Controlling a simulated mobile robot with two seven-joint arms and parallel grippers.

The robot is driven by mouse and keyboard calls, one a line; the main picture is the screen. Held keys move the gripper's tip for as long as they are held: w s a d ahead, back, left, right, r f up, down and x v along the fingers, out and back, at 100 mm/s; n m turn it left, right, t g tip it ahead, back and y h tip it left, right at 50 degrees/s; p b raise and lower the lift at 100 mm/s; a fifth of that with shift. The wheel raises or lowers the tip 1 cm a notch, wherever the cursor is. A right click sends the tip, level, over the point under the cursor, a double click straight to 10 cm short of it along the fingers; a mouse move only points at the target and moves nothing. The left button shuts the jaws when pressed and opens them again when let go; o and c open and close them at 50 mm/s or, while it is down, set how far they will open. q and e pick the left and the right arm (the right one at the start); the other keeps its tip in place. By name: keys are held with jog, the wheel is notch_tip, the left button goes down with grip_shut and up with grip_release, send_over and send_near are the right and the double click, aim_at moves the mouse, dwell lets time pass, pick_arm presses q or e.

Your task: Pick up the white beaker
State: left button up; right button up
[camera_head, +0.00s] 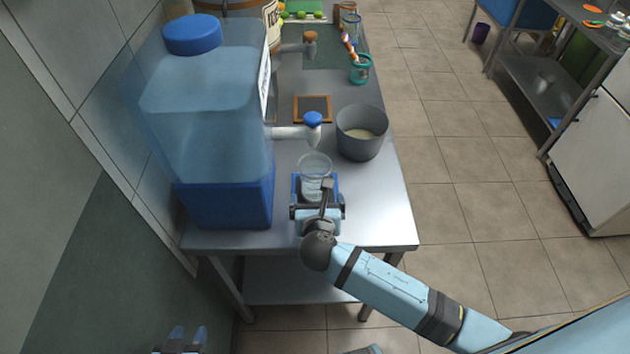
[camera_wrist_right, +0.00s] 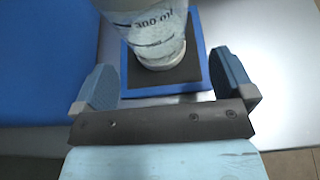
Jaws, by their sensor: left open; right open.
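A clear beaker (camera_head: 315,170) with dark markings stands upright on the near part of the metal table. In the right wrist view the beaker (camera_wrist_right: 150,30) reads "300 ml", and its top is cut off. It stands on a blue-edged dark pad (camera_wrist_right: 205,72). My right gripper (camera_head: 318,197) is open at the near side of the beaker. In the wrist view its two fingers point at the beaker, which sits beyond them and is not gripped. My left gripper (camera_head: 186,340) is open and empty at the bottom left, below the table.
A large blue water dispenser (camera_head: 215,115) stands left of the beaker, its blue-topped tap (camera_head: 313,119) just behind it. A grey pot (camera_head: 361,140) stands behind right. A framed dark pad (camera_head: 313,108) and a teal cup (camera_head: 360,72) are farther back. The table's right front (camera_head: 385,215) is clear.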

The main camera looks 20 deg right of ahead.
aim_at(315, 194)
jog(key=x, duration=0.5)
jog(key=shift+w+a, duration=0.1)
jog(key=shift+w, duration=0.15)
jog(key=c, duration=1)
jog(key=shift+c, duration=0.7)
jog(key=shift+r, duration=0.2)
